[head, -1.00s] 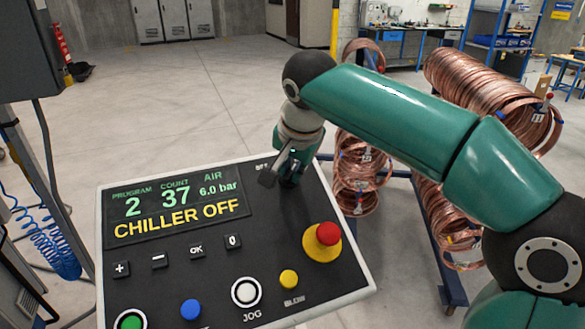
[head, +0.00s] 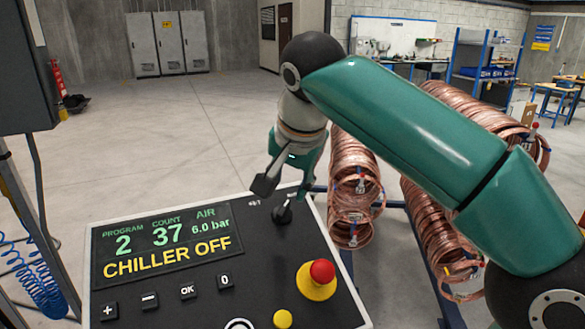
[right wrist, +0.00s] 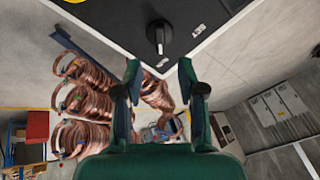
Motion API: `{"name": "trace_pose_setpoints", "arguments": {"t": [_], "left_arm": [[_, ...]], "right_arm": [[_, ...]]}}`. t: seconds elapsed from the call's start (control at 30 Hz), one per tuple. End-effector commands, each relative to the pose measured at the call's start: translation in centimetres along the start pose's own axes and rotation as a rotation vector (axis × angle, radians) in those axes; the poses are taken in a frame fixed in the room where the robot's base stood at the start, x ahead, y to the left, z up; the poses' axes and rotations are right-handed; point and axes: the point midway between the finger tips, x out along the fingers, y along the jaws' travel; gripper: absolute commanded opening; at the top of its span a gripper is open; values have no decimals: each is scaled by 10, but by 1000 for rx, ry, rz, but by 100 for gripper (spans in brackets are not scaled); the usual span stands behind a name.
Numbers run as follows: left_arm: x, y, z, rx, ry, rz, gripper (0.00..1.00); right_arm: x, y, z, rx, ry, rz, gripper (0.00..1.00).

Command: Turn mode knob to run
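The black mode knob (head: 282,212) sits at the far right corner of the control panel (head: 262,262). In the right wrist view the knob (right wrist: 158,35) has a white mark facing a small label (right wrist: 163,62) near the panel edge. A second label (right wrist: 199,30) is beside it; I cannot read either surely. My right gripper (head: 284,188) is open and empty, just above the knob and apart from it. Its spread fingertips (right wrist: 159,68) also show in the right wrist view. My left gripper is not in view.
The panel display (head: 168,246) reads program 2, count 37, 6.0 bar, "CHILLER OFF". A red stop button (head: 322,272) on a yellow base and a yellow button (head: 283,319) are nearer. Copper coils (head: 352,185) stand on a rack behind. The floor beyond is clear.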

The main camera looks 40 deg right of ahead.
Motion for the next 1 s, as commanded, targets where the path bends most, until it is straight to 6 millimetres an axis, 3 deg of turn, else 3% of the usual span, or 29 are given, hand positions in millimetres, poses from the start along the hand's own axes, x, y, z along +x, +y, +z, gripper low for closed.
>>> {"name": "trace_pose_setpoints", "arguments": {"t": [0.1, 0.3, 1.0], "left_arm": [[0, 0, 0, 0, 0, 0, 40], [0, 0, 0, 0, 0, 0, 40], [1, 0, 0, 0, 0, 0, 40]], "right_arm": [[-21, -1, 0, -1, 0, -4, 40], [-39, 0, 0, 0, 0, 0, 40], [-41, 0, 0, 1, 0, 0, 40]]}}
